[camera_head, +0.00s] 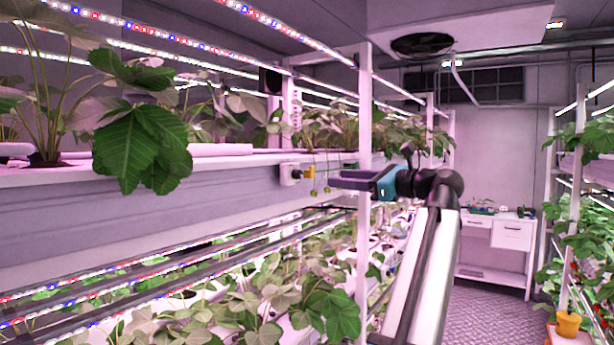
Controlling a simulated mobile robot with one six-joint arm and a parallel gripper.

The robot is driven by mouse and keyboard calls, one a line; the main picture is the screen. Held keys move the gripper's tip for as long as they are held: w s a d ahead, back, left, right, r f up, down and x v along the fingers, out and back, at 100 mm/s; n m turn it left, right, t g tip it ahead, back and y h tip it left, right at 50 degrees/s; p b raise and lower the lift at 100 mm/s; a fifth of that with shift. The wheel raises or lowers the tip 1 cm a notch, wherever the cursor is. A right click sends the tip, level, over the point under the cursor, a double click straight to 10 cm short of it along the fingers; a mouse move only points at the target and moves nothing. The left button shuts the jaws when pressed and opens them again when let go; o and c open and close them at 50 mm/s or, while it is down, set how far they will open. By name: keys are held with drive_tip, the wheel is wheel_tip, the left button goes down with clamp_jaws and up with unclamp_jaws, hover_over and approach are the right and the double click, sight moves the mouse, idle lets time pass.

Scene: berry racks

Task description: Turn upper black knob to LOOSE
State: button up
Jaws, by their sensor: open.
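My gripper (336,179) reaches left from the end of my arm, in front of a white upright post, with its jaws open. Its fingers point toward a small white fitting (287,176) on the front edge of the upper shelf, and a gap shows between them. A small dark spot on the right of this fitting may be a black knob, but it is too small to tell. An orange-yellow part (309,172) sits just right of the fitting. I cannot read any LOOSE marking.
The upper shelf (200,195) carries leafy plants, and a large leaf (145,140) hangs over its front. The white post (365,120) stands behind my gripper. More plants grow below. A white cabinet (512,235) stands at the back, past open floor (490,315). Another rack is at right.

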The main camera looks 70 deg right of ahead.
sight(300, 175)
drive_tip(key=p+x, duration=0.3)
drive_tip(key=x, duration=0.8)
drive_tip(key=shift+w+r+p, duration=0.15)
drive_tip(key=shift+p, duration=0.15)
drive_tip(key=shift+w+d, duration=0.25)
drive_tip(key=shift+w, duration=0.4)
clamp_jaws()
